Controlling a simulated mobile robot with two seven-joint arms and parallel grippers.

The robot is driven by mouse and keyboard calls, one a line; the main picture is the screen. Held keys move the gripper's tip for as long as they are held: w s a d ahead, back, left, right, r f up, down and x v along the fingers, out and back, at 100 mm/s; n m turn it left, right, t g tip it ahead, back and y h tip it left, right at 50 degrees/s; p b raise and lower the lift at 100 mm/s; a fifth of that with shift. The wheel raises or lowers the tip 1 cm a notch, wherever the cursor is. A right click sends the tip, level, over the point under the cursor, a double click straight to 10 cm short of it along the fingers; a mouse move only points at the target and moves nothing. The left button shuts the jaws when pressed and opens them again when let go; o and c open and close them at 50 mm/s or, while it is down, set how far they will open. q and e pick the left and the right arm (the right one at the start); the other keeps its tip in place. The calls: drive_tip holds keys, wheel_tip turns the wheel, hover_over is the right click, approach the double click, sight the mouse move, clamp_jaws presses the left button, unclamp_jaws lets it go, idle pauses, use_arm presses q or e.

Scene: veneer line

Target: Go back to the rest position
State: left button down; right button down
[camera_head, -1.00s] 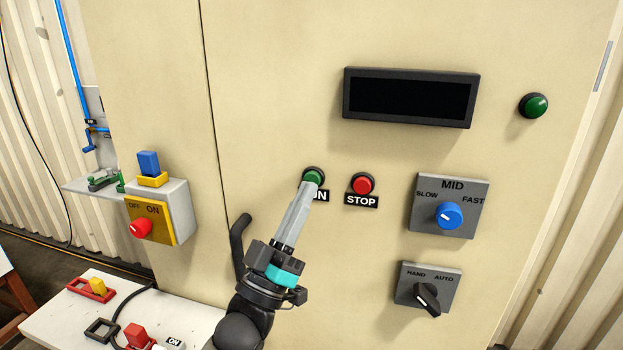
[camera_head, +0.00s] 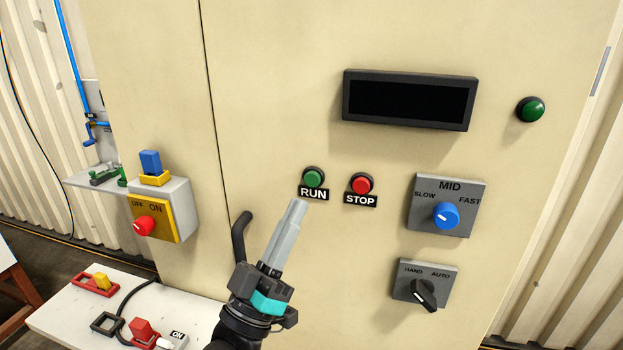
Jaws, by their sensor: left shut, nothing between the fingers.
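My left gripper (camera_head: 297,205) is shut and empty, pointing up in front of the cream cabinet (camera_head: 280,60). Its fingertips are just below the green RUN button (camera_head: 313,177) and apart from it in the picture. The red STOP button (camera_head: 361,184) is to the right of RUN. My right gripper is not in view.
A dark display (camera_head: 408,100), a green lamp (camera_head: 530,109), a blue speed knob (camera_head: 446,215) and a black HAND/AUTO selector (camera_head: 423,293) are on the cabinet. A black handle (camera_head: 240,238) sticks out left of my gripper. A white table (camera_head: 70,325) stands lower left.

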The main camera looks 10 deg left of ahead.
use_arm(q)
drive_tip(key=w+a+f+g+y+b, duration=0.1)
drive_tip(key=w+f+g+y+b, duration=0.15)
drive_tip(key=f, duration=0.95)
drive_tip(key=w+f+g+y+b, duration=0.2)
drive_tip(key=f+g, duration=0.1)
drive_tip(key=f, duration=1)
drive_tip(key=s+a+f+g+y+b, duration=0.1)
drive_tip(key=s+f+g, duration=0.2)
drive_tip(key=f, duration=0.9)
drive_tip(key=s+a+f+g+y+b, duration=0.1)
drive_tip(key=s+f+g+b, duration=0.2)
drive_tip(key=f, duration=0.9)
drive_tip(key=s+a+f+m+g+y+b, duration=0.1)
drive_tip(key=s+f+g, duration=0.5)
drive_tip(key=s+f, duration=0.9)
drive_tip(key=s+a+f+m+g+y+b, duration=0.1)
drive_tip(key=s+f+g+b, duration=0.3)
drive_tip(key=s+f, duration=1.1)
drive_tip(key=s+a+g, duration=0.1)
drive_tip(key=s+g, duration=0.1)
drive_tip(key=s, duration=0.4)
drive_tip(key=shift+s, duration=0.3)
drive_tip(key=shift+g+y, duration=0.25)
